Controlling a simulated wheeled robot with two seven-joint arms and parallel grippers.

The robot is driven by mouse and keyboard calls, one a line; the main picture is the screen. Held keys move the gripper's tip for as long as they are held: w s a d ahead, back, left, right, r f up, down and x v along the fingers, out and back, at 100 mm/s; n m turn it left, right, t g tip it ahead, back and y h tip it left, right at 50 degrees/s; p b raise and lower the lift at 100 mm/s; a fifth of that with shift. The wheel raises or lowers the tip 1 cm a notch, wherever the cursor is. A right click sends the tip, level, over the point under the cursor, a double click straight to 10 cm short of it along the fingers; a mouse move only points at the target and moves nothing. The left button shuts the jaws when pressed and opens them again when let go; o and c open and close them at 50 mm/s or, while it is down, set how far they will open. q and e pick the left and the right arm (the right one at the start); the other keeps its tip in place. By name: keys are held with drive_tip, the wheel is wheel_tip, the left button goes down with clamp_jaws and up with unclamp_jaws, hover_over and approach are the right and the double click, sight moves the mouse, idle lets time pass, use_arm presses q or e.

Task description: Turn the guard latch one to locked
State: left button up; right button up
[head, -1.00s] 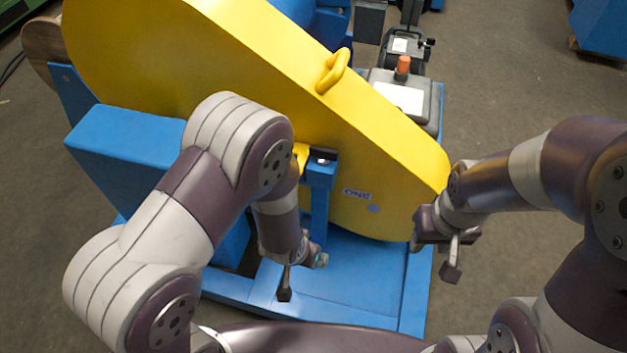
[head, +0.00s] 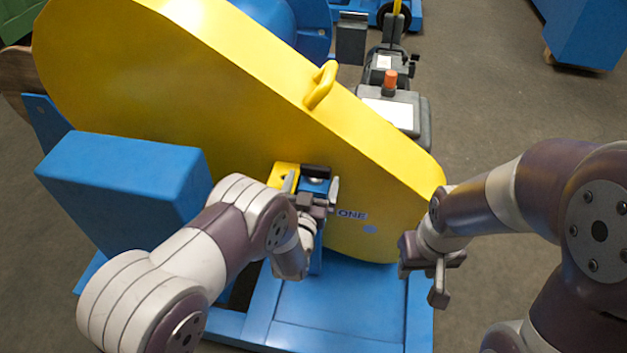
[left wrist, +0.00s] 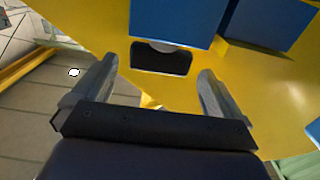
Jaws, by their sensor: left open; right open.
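The guard latch one shows as a black bar (head: 316,170) on top of a blue post, against the yellow chain guard (head: 215,85) with the label "ONE" (head: 352,214) beside it. My left gripper (head: 312,188) is open, with its fingers apart on either side of the latch. In the left wrist view the black latch piece (left wrist: 162,60) lies ahead, between and beyond the open fingers (left wrist: 158,82); I see no clear contact. My right gripper (head: 425,268) is open and empty beside the guard's lower right end.
A blue box-shaped housing (head: 125,170) stands left of my left arm. The yellow guard handle (head: 320,85) sticks up from the guard's edge. A grey unit with an orange knob (head: 390,78) stands behind. The blue base (head: 345,308) is bare in front.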

use_arm(q)
drive_tip(key=shift+w+d, duration=0.15)
drive_tip(key=shift+w, duration=0.85)
drive_tip(key=c, duration=0.9)
drive_tip(key=shift+c, duration=0.2)
